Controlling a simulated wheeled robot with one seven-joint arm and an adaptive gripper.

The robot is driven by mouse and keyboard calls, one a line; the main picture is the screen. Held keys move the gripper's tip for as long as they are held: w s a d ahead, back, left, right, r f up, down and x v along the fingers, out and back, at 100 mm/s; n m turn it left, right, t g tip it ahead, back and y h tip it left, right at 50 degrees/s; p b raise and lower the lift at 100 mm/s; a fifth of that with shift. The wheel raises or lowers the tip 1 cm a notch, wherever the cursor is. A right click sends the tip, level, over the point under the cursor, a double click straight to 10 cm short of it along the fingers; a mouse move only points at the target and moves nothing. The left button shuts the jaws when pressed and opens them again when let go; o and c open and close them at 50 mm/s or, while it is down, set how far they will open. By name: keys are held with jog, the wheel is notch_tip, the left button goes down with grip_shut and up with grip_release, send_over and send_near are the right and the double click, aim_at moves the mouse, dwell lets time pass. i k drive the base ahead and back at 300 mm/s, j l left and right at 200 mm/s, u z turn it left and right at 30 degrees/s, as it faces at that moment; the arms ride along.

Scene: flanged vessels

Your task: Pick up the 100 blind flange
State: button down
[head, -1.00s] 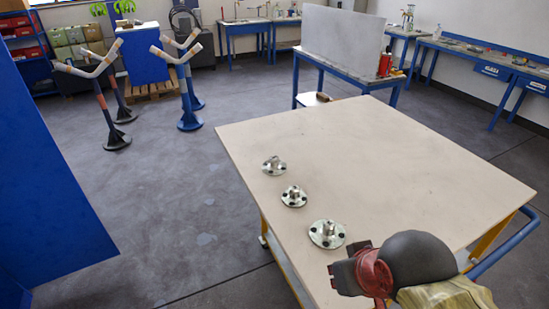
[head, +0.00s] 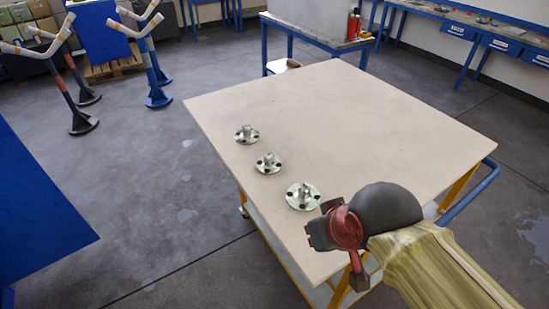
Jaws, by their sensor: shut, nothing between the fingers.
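Three round metal flanges, each with a raised hub and dark bolt holes, lie in a slanting row along the left side of the cart's top. The far flange (head: 247,134) looks smallest, the middle flange (head: 268,163) is a little larger, and the near flange (head: 302,195) looks largest. No size marking can be read, so I cannot tell which is the 100 blind flange. My gripper (head: 316,232) is shut and empty at the near edge of the tabletop, just below and right of the near flange in the picture. Its fingers are partly hidden by its own body.
The wooden tabletop (head: 375,125) is clear to the right of the flanges. A blue handle rail (head: 470,203) runs along the cart's right side. Blue and white stands (head: 152,75) are at the far left, and a blue panel (head: 40,210) is at the near left.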

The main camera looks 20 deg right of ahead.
aim_at(301, 197)
jog(key=l, duration=1.4)
jog(key=i+l, duration=0.1)
jog(key=l, duration=0.15)
